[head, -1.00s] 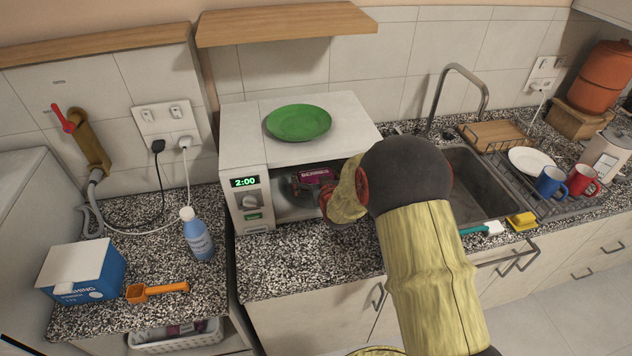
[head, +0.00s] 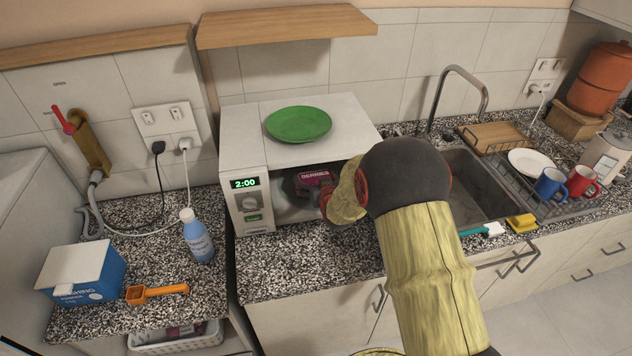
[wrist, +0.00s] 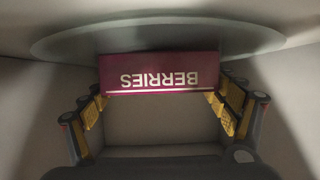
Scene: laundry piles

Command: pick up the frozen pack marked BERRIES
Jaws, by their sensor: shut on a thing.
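The frozen pack marked BERRIES (head: 316,178) is dark magenta with pale lettering and is inside the open microwave (head: 255,176). In the wrist view the pack (wrist: 158,74) shows its lettering upside down, in front of the round glass turntable (wrist: 60,42). My gripper (wrist: 158,97) reaches into the microwave and is shut on the pack, one yellow-padded finger at each end. In the head view my arm hides the microwave's right side and much of the gripper. I cannot tell whether the pack touches the turntable.
A green plate (head: 298,124) lies on top of the microwave, under a wooden shelf (head: 285,27). The sink (head: 482,188) is at the right. The counter before the microwave is clear.

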